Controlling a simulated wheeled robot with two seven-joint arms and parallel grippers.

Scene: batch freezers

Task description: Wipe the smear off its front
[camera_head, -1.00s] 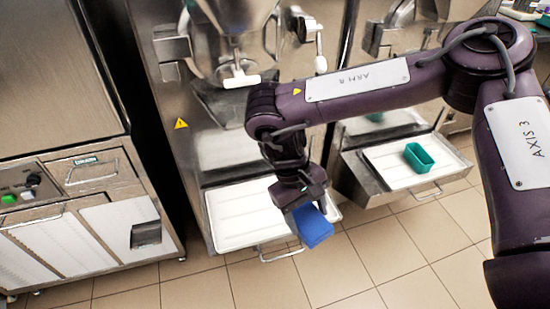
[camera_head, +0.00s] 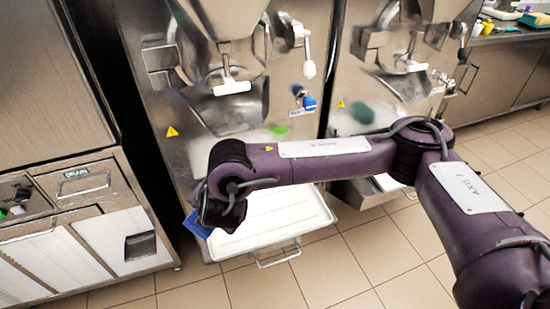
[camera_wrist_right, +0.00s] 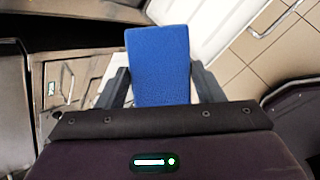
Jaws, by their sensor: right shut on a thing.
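My right gripper (camera_head: 205,216) is shut on a blue sponge (camera_head: 191,225), low at the lower left of the left freezer's front (camera_head: 185,145). The sponge (camera_wrist_right: 160,65) sits between both fingers in the wrist view. In the head view it is mostly hidden behind the wrist; I cannot tell if it touches the steel. A bright green patch (camera_head: 277,130) shows on the left freezer's front, up and right of the gripper. A dark green blurred patch (camera_head: 362,112) shows on the right freezer's front. I cannot tell smear from reflection. My left gripper is out of view.
A white drip tray (camera_head: 275,225) with a wire handle (camera_head: 278,257) juts out under the left freezer. A white-handled spout (camera_head: 232,87) and a blue knob (camera_head: 309,103) are above. A steel cabinet (camera_head: 100,205) stands at left. Tiled floor is clear in front.

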